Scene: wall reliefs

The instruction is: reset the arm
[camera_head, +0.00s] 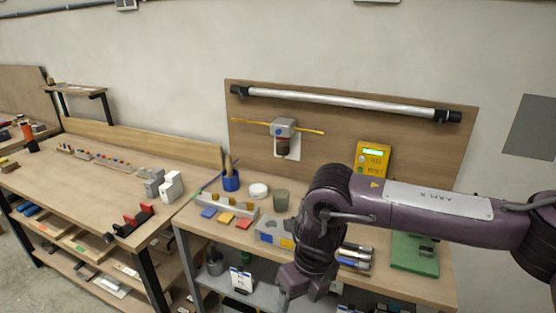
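My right arm, purple with a light label plate, reaches in from the right edge over the workbench (390,288). Its elbow is bent and the forearm points down at the bench's front. The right gripper (300,286) hangs low in front of the bench's front edge, apart from the objects on top as far as I can tell. Its fingers are dark and small, and I cannot tell whether they are open or shut. I see nothing clearly held in it. My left arm and gripper are not in view.
The bench holds a blue cup (231,182), colored blocks (226,218), a grey-blue box (268,230) and a green board (413,255). A wooden back panel (330,140) carries a metal rail (345,104) and a yellow device (373,157). A second bench (100,185) stands left.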

